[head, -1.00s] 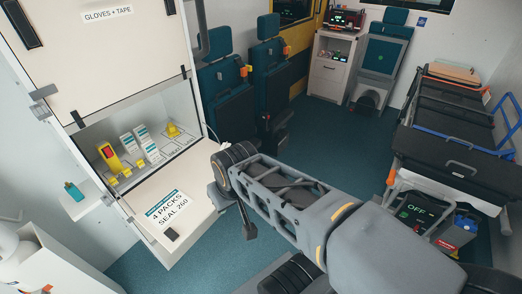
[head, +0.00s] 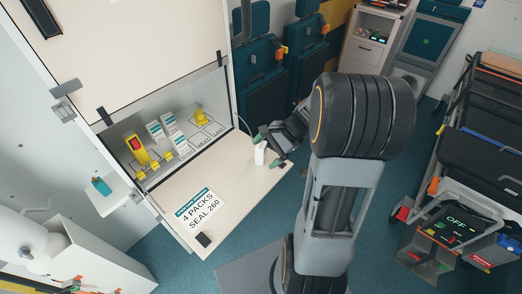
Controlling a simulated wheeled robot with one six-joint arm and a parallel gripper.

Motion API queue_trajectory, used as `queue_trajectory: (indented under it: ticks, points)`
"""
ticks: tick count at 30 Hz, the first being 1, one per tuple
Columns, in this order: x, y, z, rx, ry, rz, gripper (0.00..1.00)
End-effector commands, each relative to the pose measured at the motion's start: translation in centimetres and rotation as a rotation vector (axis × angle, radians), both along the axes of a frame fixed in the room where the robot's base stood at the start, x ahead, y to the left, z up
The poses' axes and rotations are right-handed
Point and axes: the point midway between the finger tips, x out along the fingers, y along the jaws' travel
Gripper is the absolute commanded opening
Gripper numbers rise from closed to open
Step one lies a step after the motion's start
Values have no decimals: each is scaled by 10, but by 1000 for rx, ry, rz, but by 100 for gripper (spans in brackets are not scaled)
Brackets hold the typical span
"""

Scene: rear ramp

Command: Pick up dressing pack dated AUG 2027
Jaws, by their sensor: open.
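Several small white dressing packs with teal labels stand in the open wall cabinet; I see a left one (head: 155,131), a back one (head: 168,121) and a front one (head: 180,143). Their dates are too small to read, so I cannot tell which is AUG 2027. My gripper (head: 267,143) is open over the right end of the lowered cabinet flap (head: 225,182), to the right of and apart from these packs. A small white block (head: 260,153) shows at its fingers; I cannot tell whether it is a pack or part of the gripper.
A yellow device with a red face (head: 138,149) and small yellow items stand by the packs. A yellow item (head: 201,118) sits at the cabinet's right. The raised upper door (head: 140,50) hangs above. A teal bottle (head: 101,186) stands on a side shelf. Seats and a stretcher lie right.

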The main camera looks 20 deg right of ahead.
Motion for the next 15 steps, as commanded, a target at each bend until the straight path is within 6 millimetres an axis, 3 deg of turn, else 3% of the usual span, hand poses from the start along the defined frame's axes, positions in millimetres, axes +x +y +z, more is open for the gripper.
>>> queue_trajectory:
  ticks: [3,9,15]
  points:
    - [21,-41,-19,222,89,-286,87]
    - [38,-100,-45,492,152,-620,87]
    - [44,-126,-61,621,170,-769,87]
